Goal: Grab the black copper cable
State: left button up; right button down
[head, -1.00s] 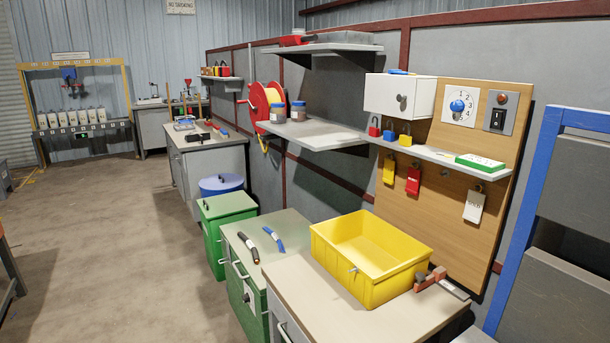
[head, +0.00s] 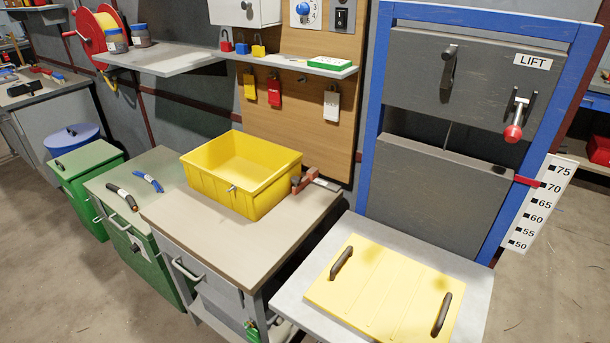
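A short black cable piece (head: 124,197) lies on the beige top of the green cabinet (head: 98,186), at the left of the head view. Its ends look lighter, but the metal is too small to tell. A short blue cable piece (head: 148,181) lies just to its right, apart from it. Neither of my grippers is in view, and nothing touches the black cable.
A yellow bin (head: 212,186) stands on the workbench (head: 215,237) right of the cables, with a red clamp-like tool (head: 304,180) beside it. A yellow panel with two dark handles (head: 385,290) lies on a grey table at front right. A blue-framed lift (head: 445,150) stands behind it.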

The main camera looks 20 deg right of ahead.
aim_at(133, 206)
jog(key=i+j+u, duration=0.1)
jog(key=u, duration=0.25)
jog(key=i+j+u, duration=0.1)
jog(key=u, duration=0.3)
jog(key=i+u, duration=0.35)
jog(key=i, duration=4.95)
jog(key=i+j+z, duration=0.15)
jog(key=i, duration=0.5)
jog(key=i+j, duration=0.15)
jog(key=i, duration=0.55)
jog(key=i+z, duration=0.15)
jog(key=z, duration=2.2)
